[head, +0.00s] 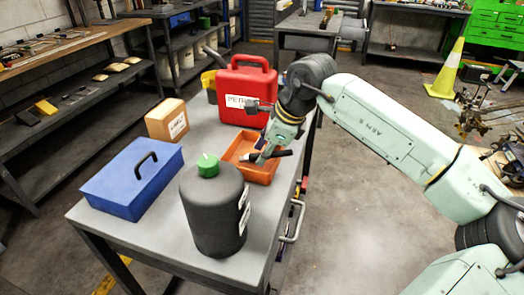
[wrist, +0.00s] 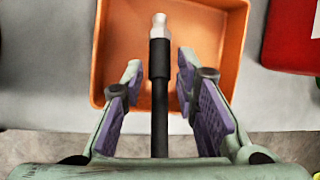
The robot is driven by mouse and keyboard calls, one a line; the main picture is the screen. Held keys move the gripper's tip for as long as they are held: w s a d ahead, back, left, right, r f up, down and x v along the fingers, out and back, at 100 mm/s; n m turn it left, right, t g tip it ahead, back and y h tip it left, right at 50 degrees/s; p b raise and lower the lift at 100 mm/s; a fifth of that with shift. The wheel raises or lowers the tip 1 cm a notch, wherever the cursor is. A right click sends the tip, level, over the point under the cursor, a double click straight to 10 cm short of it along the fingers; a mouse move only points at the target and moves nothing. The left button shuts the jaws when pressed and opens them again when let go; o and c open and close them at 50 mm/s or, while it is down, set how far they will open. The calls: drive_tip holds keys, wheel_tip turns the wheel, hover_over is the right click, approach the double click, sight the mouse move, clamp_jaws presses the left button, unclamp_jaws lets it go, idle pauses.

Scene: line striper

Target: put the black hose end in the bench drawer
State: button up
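The black hose end (wrist: 160,85), a black rod with a silver tip, shows in the wrist view over the orange tray (wrist: 107,35). In the head view the black piece (head: 281,154) lies at the tray (head: 262,174) by my gripper. My gripper (head: 264,152) is over the tray. In the wrist view my gripper (wrist: 160,75) is open, its fingers either side of the hose with a gap on each side. The bench drawer's grey handle (head: 294,222) is on the bench's right side; how far the drawer is open I cannot tell.
On the grey bench (head: 165,228) stand a blue box (head: 130,185), a dark canister with a green cap (head: 213,212), a cardboard box (head: 167,121) and a red petrol can (head: 243,95). A yellow cone (head: 446,72) stands farther back.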

drive_tip(key=shift+w+a+f, duration=0.15)
drive_tip(key=shift+a+f, duration=0.1)
drive_tip(key=shift+f, duration=0.3)
drive_tip(key=shift+c, duration=0.6)
clamp_jaws()
